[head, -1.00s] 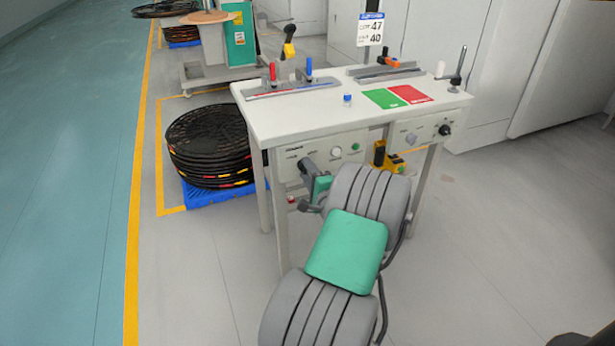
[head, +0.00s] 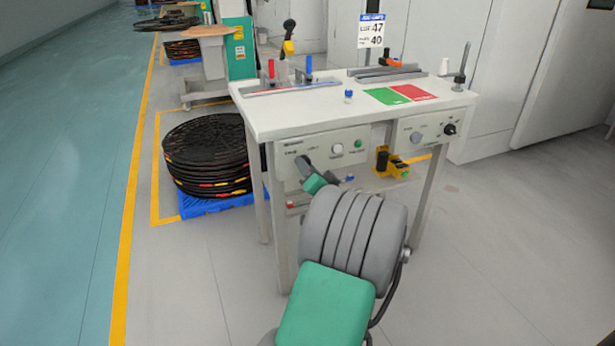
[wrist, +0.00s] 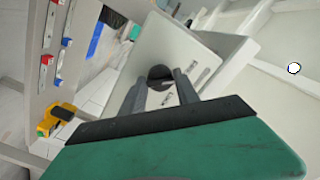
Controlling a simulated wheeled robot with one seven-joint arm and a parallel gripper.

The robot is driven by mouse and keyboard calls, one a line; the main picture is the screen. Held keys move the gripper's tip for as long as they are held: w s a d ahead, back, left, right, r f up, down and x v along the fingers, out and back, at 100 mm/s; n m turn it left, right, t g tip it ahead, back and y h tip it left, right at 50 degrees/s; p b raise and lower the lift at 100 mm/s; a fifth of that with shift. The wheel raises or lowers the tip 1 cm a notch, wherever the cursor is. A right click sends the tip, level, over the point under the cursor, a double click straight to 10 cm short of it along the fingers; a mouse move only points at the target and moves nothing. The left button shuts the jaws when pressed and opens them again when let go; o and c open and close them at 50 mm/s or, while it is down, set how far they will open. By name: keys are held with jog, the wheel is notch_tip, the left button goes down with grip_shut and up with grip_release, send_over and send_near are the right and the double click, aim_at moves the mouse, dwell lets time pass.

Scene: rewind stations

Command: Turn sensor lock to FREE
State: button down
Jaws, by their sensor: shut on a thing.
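The sensor lock is a dark round knob (wrist: 160,73) on the pale front panel (head: 349,136) of the workbench. In the wrist view it sits between the two grey fingers of my gripper (wrist: 162,88), which is shut on it. Small dark marks show on the panel beside the knob, too small to read. In the head view my gripper (head: 305,164) is at the left part of the panel and hides the knob. I cannot tell which mark the knob points to.
The white bench (head: 290,119) carries a green and red mat (head: 400,94), a small blue-capped bottle (head: 348,96) and clamps. A yellow device (head: 392,163) sits below the top. Black reels (head: 207,155) stand on a blue pallet at left. Floor is clear in front.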

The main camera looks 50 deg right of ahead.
jog(key=shift+f+n+b, duration=0.1)
jog(key=shift+n+b, duration=0.45)
jog(key=shift+n, duration=0.05)
jog(key=c, duration=0.9)
grip_release()
jog(key=shift+c, duration=0.2)
jog(key=shift+s, duration=0.1)
jog(key=p+v, duration=0.1)
jog(key=v, duration=0.6)
jog(key=shift+s+a, duration=0.2)
jog(key=shift+s, duration=0.1)
